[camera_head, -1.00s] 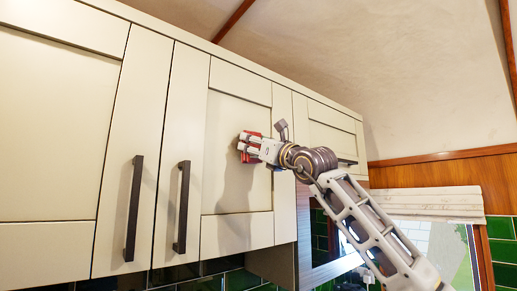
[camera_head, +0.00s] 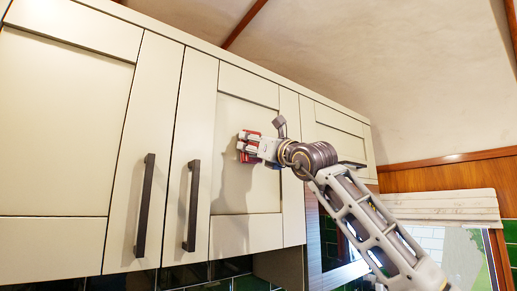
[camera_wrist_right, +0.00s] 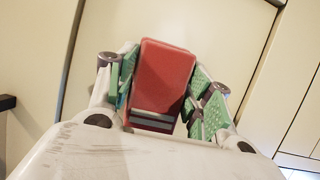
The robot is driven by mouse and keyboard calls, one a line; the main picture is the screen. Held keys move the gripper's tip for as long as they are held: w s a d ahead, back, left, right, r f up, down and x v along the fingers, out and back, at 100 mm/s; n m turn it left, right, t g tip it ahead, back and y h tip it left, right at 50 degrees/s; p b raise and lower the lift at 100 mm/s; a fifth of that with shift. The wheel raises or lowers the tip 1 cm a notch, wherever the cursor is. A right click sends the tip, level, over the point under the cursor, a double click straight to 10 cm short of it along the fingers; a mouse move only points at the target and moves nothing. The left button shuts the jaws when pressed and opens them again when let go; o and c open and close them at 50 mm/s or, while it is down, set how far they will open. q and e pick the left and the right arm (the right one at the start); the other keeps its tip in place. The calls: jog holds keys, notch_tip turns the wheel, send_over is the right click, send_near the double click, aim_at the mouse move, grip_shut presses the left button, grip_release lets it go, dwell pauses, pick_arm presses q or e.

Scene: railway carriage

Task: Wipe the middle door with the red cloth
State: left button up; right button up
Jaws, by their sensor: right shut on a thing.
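The middle door (camera_head: 232,190) is a cream cabinet door with a recessed panel and a dark vertical handle (camera_head: 193,205) on its left side. My right gripper (camera_head: 246,146) is in front of the panel's upper middle. It is shut on the red cloth (camera_wrist_right: 163,75), which looks like a thick red block between the green finger pads in the right wrist view. The cloth (camera_head: 244,157) also shows in small red parts at the gripper's tip. It is at or very near the panel; I cannot tell whether it touches. My left gripper is not in view.
Another cream door (camera_head: 62,125) with a dark handle (camera_head: 145,205) stands to the left. A smaller cabinet door (camera_head: 338,132) is on the right, above a dark glossy unit. A window with a pale blind (camera_head: 440,206) is at the lower right.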

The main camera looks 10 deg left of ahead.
aim_at(237, 139)
jog(key=shift+s+a, duration=0.25)
dwell(0.3)
jog(key=shift+s+a+b, duration=1.05)
jog(key=shift+a+b, duration=0.05)
jog(key=shift+b, duration=0.05)
jog(key=shift+d, duration=0.1)
jog(key=shift+w+d+r, duration=0.1)
jog(key=shift+w+d, duration=0.3)
jog(key=shift+w, duration=0.1)
jog(key=shift+w+d+p, duration=0.5)
jog(key=shift+w+d, duration=0.2)
jog(key=shift+w, duration=0.05)
